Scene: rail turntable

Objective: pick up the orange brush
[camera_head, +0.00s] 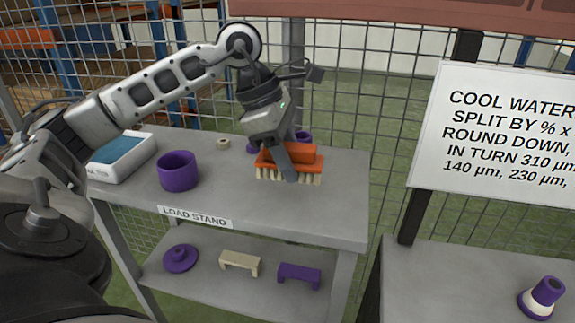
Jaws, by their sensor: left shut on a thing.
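The orange brush (306,156) has an orange handle block and pale bristles. It is upright, bristles down, at the right part of the load stand's grey top (225,197). My left gripper (288,166) points down over it, shut on the brush, with one finger showing across its front. The other finger is hidden behind the brush. I cannot tell whether the bristles touch the top. My right gripper is not in view.
Purple items partly show behind the gripper. The lower shelf (215,285) holds several parts. A white sign (500,135) stands at right.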

